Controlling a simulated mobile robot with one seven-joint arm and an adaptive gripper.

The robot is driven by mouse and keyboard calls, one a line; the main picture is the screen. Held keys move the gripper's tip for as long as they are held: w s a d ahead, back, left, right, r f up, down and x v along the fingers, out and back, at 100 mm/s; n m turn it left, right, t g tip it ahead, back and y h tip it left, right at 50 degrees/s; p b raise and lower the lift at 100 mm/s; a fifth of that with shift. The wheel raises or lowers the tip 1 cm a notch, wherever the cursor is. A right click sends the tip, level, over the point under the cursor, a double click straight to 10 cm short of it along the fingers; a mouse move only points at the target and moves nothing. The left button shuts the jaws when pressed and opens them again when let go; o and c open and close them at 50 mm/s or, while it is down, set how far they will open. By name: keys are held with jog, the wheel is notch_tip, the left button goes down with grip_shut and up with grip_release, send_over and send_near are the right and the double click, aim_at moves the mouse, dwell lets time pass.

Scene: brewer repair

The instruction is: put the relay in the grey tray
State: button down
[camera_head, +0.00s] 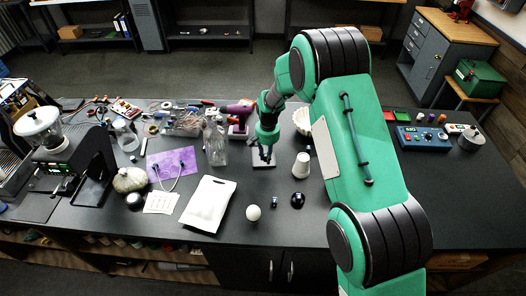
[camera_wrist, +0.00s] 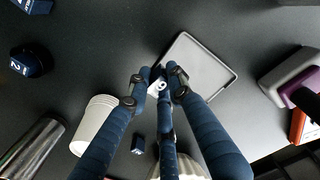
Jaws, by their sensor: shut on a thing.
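The grey tray (camera_wrist: 215,65) is a shallow, light-rimmed tray. It also shows in the head view (camera_head: 263,165), under my gripper (camera_head: 265,152). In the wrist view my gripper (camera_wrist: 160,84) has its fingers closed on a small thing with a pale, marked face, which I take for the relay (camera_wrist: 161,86). The fingers cover most of it. It appears at the tray's near left edge in that view; its height above the tray cannot be told. The tray's visible floor is empty.
A white cup (camera_head: 301,166) stands right of the tray. A small dark blue block (camera_wrist: 137,145) lies near the cup. A black round knob (camera_head: 297,200), a small blue part (camera_head: 274,202) and a white ball (camera_head: 253,212) lie in front. A glass bottle (camera_head: 216,145) stands left.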

jog(key=w, duration=0.2)
jog(key=w+a, duration=0.1)
jog(key=w, duration=0.1)
jog(key=w+a, duration=0.1)
jog(key=w, duration=0.1)
jog(key=shift+w+f+p, duration=0.3)
jog(key=shift+f, duration=0.05)
jog(key=shift+f+p, duration=0.3)
jog(key=shift+f, duration=1.45)
jog(key=shift+f, duration=0.1)
jog(key=c, duration=1.6)
grip_release()
jog(key=shift+o, duration=0.2)
notch_tip(320, 180, up, 12)
jog(key=b, duration=0.1)
